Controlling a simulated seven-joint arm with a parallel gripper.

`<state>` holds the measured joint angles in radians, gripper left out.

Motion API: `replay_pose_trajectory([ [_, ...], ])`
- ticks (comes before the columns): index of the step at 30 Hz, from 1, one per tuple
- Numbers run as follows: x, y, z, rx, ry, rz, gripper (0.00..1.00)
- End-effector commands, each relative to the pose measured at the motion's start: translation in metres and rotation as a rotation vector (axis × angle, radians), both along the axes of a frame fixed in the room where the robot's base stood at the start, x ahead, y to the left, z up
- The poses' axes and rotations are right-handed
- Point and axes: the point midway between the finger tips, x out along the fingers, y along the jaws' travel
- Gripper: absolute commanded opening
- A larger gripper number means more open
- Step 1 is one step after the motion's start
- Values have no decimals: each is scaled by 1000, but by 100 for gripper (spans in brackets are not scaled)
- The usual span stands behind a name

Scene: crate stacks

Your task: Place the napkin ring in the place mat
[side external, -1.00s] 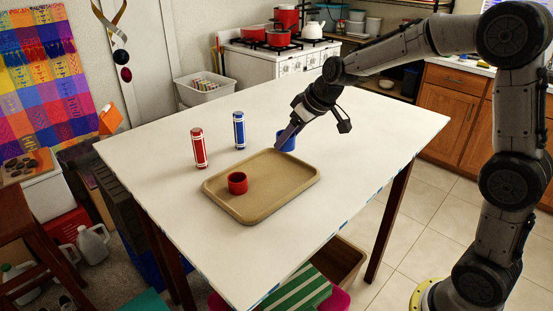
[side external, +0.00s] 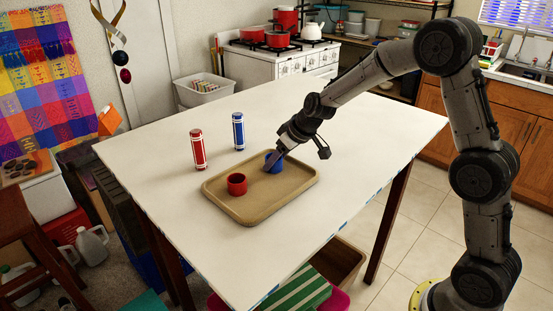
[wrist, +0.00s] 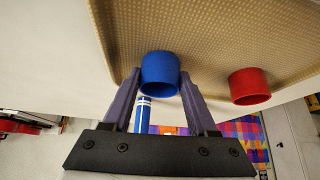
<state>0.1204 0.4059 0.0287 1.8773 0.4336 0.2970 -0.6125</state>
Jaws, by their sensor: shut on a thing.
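My gripper (side external: 278,154) is shut on a short blue napkin ring (side external: 272,162), which sits between the two fingers in the wrist view (wrist: 160,75). The ring is at the far part of a tan, rimmed, tray-like place mat (side external: 245,215). I cannot tell whether it touches the mat's surface or hangs just above it. The mat's woven surface fills the top of the wrist view (wrist: 215,35). A similar short red ring (side external: 237,184) stands on the mat to the left of the blue one. It also shows in the wrist view (wrist: 249,87).
A tall red cylinder with white bands (side external: 198,150) and a tall blue one (side external: 238,131) stand upright on the white table (side external: 350,130), behind and left of the mat. The table is clear to the right and in front. A stove (side external: 285,65) is beyond it.

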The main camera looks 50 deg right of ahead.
Motion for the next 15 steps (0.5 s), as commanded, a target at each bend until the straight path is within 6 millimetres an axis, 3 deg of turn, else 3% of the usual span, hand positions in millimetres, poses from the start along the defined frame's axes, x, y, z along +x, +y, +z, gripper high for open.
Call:
replay_pose_trajectory([
  [4,0,0,-3,1,-1,-1,2],
  [5,0,0,-2,1,-1,-1,64],
  [9,0,0,-3,1,-1,-1,89],
  [15,0,0,-2,0,-1,0,89],
])
